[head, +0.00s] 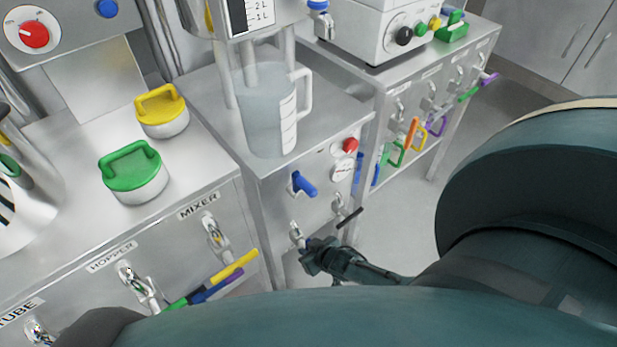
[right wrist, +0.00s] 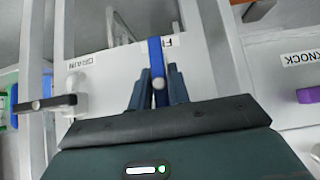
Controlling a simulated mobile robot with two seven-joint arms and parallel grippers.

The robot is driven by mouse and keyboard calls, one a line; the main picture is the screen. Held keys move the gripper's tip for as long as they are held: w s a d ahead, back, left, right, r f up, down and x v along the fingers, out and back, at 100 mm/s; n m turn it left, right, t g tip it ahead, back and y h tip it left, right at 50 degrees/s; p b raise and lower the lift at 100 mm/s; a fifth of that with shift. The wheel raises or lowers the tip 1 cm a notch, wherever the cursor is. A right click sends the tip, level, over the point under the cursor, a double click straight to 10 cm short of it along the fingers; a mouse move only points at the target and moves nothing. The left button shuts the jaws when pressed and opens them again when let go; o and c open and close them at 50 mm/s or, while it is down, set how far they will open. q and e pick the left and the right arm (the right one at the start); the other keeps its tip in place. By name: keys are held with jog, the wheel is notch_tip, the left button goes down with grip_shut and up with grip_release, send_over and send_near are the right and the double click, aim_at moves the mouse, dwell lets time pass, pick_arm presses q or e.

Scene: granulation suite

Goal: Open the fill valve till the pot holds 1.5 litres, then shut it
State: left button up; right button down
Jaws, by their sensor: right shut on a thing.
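My right gripper (head: 318,255) is at the front panel of the middle cabinet. In the right wrist view (right wrist: 158,88) its fingers are shut on the blue lever (right wrist: 155,52) of the valve beside a partly hidden label starting with F. The drain valve with its black lever (head: 350,217) is beside it; it also shows in the right wrist view (right wrist: 45,103). A clear jug (head: 262,125) with a white scale stands on the cabinet; I cannot read its level. Above it, a vessel carries a litre gauge (head: 251,14), cut off at the top. My left gripper is not in view.
A blue tap (head: 303,183), a red button (head: 350,145) and a dial (head: 342,170) sit on the same panel. The left cabinet carries green (head: 133,172) and yellow (head: 162,112) lidded items and several levers. Coloured levers line the right cabinet. The floor (head: 400,225) looks clear.

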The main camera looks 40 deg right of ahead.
jog(key=c, duration=1.3)
grip_release()
pick_arm(q)
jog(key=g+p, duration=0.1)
jog(key=p, duration=0.2)
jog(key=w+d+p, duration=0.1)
jog(key=p, duration=0.2)
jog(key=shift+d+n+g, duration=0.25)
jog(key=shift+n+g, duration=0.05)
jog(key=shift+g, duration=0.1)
pick_arm(e)
jog(key=v, duration=1.3)
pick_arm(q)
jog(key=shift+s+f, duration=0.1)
